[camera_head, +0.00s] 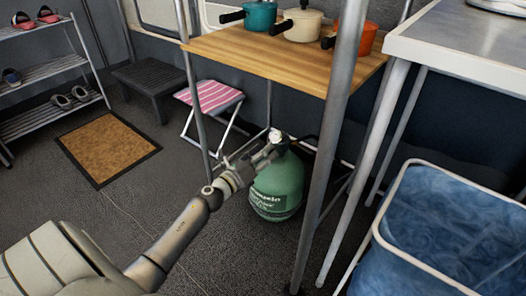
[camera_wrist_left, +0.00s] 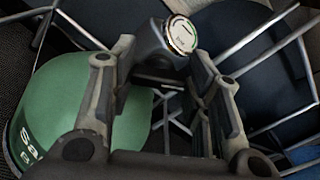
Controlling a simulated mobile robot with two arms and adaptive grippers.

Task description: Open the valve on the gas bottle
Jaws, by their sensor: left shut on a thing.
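The green gas bottle (camera_head: 279,188) stands upright on the floor under the wooden-topped table. Its valve, with a pale round knob (camera_head: 275,135), is at the top. My left gripper (camera_head: 266,154) reaches in from the left to the bottle's top. In the left wrist view the bottle (camera_wrist_left: 60,105) is at the left, and the round knob (camera_wrist_left: 182,35) on its dark body is at the top, between the fingertips of the left gripper (camera_wrist_left: 162,62). The gripper is shut on the valve; the exact contact is partly hidden. My right gripper is not in view.
The table (camera_head: 275,58) carries several pots, and its metal legs (camera_head: 330,150) stand close to the bottle. A pink striped stool (camera_head: 210,96) is behind at left. A blue-lined bin (camera_head: 450,225) is at right.

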